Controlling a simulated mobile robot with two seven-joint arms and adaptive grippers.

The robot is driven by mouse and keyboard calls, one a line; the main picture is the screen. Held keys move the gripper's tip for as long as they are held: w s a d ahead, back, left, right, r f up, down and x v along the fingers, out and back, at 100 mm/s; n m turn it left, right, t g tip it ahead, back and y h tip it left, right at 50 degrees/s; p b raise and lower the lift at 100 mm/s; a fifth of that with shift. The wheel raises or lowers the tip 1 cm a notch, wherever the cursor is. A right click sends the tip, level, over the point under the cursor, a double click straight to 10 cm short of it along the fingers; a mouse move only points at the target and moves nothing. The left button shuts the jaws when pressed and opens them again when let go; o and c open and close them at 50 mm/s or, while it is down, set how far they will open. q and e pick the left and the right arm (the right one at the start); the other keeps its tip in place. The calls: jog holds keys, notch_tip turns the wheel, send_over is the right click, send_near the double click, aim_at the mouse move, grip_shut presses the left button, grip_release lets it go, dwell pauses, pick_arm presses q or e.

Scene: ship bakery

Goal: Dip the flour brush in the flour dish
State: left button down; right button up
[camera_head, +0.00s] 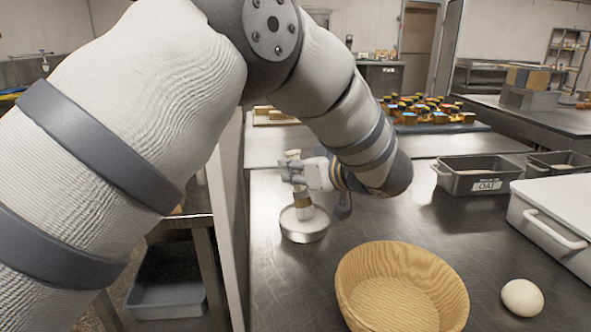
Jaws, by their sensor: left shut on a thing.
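The flour brush (303,208) is upright, with a pale handle and light bristles. My left gripper (295,176) is shut on its handle. The brush head is over the round metal flour dish (304,236), and its lower end shows at or within the dish's opening. I cannot tell how far the bristles reach into the flour. The dish stands on the dark metal worktop (400,220). My left arm comes in from the left and covers much of the view. My right gripper is not in view.
A wooden proofing basket (356,288) stands close in front of the dish. A white dough ball (522,297) lies to its right. A grey tub labelled OAT (487,186) and a white lidded container (560,205) stand at the right. A vertical panel (229,215) edges the worktop's left side.

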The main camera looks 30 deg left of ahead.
aim_at(296, 151)
pick_arm(q)
notch_tip(296, 151, up, 7)
jog(key=shift+f+p, duration=0.1)
jog(key=shift+p, duration=0.55)
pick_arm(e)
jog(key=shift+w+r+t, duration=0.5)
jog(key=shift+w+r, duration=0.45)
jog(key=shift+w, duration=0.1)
pick_arm(q)
jog(key=shift+f, duration=0.15)
